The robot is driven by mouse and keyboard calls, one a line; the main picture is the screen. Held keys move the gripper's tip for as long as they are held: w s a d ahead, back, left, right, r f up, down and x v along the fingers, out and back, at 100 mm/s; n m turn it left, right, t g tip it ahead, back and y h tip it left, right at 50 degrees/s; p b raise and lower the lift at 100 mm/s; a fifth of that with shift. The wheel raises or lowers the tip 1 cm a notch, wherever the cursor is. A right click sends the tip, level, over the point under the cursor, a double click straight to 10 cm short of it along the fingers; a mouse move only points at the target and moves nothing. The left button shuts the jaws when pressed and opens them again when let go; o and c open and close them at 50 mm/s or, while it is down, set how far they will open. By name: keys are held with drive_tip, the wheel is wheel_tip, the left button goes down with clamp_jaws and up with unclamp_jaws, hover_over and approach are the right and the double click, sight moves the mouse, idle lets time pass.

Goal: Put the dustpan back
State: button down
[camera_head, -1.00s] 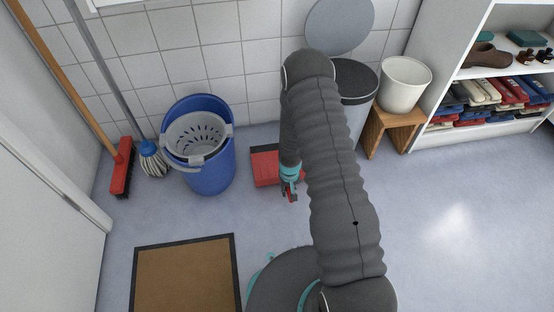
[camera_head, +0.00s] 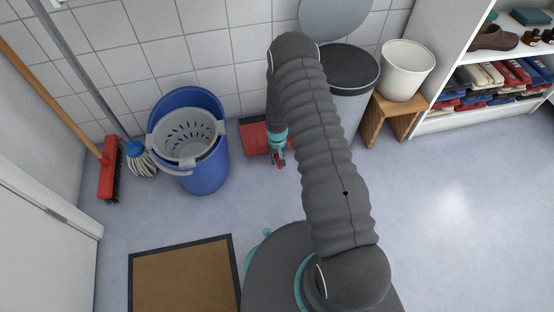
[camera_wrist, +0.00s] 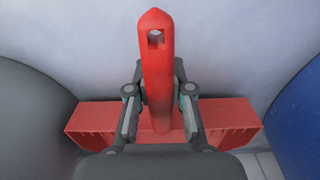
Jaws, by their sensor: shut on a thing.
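The red dustpan (camera_head: 254,137) is low by the tiled wall, between the blue bucket and the grey bin, partly hidden by my arm in the head view. In the wrist view its wide pan (camera_wrist: 95,118) spreads to both sides behind my fingers, and its handle (camera_wrist: 157,60), with a hole near the tip, points up the picture. My gripper (camera_wrist: 160,112) is shut on the handle, one finger on each side. In the head view my gripper (camera_head: 279,158) is small and partly hidden. I cannot tell whether the pan touches the floor.
The blue bucket (camera_head: 205,168) with a grey wringer stands left of the dustpan. The grey bin (camera_head: 352,105) with its lid up and a wooden stool (camera_head: 388,118) stand to the right. A broom (camera_head: 108,170) and mop (camera_head: 140,160) lean at the left. A brown mat (camera_head: 180,278) lies in front.

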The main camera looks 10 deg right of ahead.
drive_tip(key=shift+f, duration=0.85)
drive_tip(key=c, duration=1)
unclamp_jaws()
drive_tip(key=shift+c, duration=0.2)
